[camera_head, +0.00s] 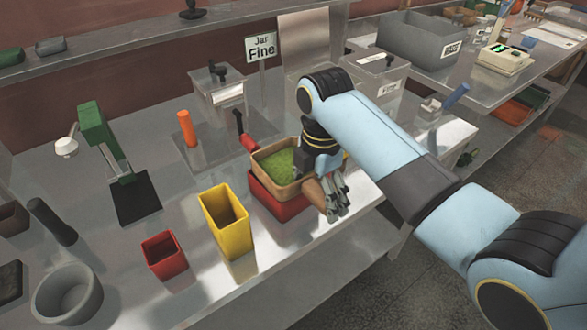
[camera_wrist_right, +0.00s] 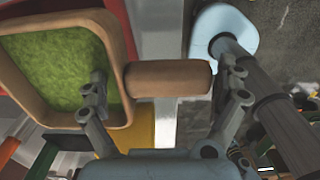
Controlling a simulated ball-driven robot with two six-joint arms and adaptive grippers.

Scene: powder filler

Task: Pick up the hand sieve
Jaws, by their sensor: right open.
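The hand sieve has a tan wooden frame (camera_head: 262,157) full of green powder and a short wooden handle (camera_head: 314,190). It rests on a red container (camera_head: 282,207). My right gripper (camera_head: 335,203) is at the handle, on the side toward the table's front edge. In the right wrist view, the sieve's frame (camera_wrist_right: 128,40) is at the upper left and its handle (camera_wrist_right: 168,78) lies between the two spread fingers of my right gripper (camera_wrist_right: 166,84). The gripper is open; gaps show beside the handle. My left gripper is not in view.
A yellow bin (camera_head: 222,222) and a small red bin (camera_head: 165,257) stand left of the sieve. A green stand (camera_head: 98,130), a grey bowl (camera_head: 68,295) and lidded metal boxes (camera_head: 222,90) are around. The front edge of the metal table is close to the handle.

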